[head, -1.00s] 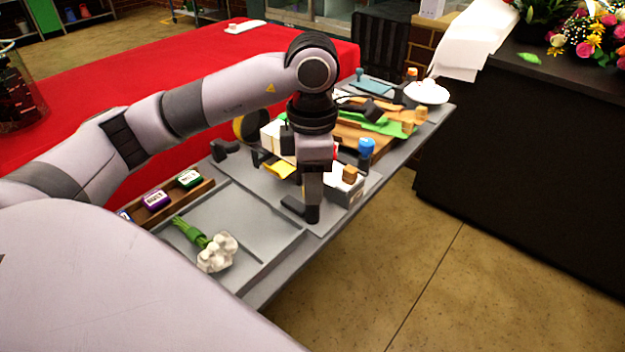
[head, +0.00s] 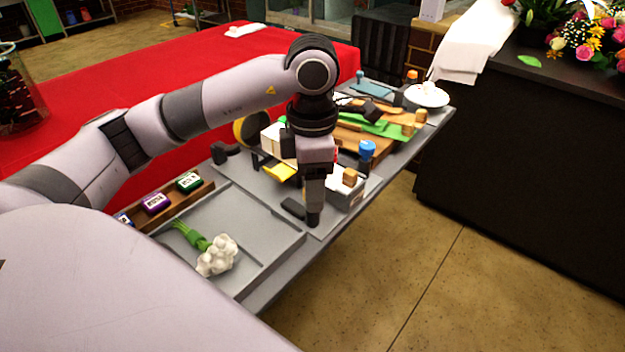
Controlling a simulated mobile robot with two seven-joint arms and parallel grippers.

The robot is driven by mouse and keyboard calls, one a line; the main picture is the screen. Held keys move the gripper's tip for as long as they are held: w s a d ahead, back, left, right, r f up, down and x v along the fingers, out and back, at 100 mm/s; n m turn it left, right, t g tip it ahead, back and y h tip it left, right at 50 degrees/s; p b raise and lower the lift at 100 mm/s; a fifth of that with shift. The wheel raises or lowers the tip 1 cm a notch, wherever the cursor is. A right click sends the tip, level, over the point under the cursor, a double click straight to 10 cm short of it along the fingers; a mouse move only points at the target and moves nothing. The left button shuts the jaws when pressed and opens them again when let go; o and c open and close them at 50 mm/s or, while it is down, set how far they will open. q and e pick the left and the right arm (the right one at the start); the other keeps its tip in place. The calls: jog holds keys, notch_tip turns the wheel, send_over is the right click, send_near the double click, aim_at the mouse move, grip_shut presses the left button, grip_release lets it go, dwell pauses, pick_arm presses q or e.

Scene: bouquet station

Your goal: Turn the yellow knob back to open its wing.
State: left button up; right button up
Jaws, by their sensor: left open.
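My left gripper (head: 304,213) points down over the near side of the grey station plate (head: 325,227). It is open. A flat yellow part (head: 281,172) lies left of the gripper, beside a white block (head: 272,140); I cannot tell whether it is the yellow wing. No yellow knob can be made out clearly; my gripper and wrist cover part of the station. A small box with a tan knob-like top (head: 350,177) stands just right of the gripper. A blue-topped post (head: 367,149) stands behind that box. My right gripper is not in view.
A grey tray (head: 262,238) in front holds a white flower bunch with green stems (head: 217,254). A wooden rack (head: 205,189) with labelled blocks stands left of it. Boards, tools and a white bowl (head: 427,96) crowd the far end. Open floor lies to the right.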

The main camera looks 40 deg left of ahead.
pick_arm(q)
jog(key=shift+r+p, duration=0.4)
jog(key=shift+r, duration=3.2)
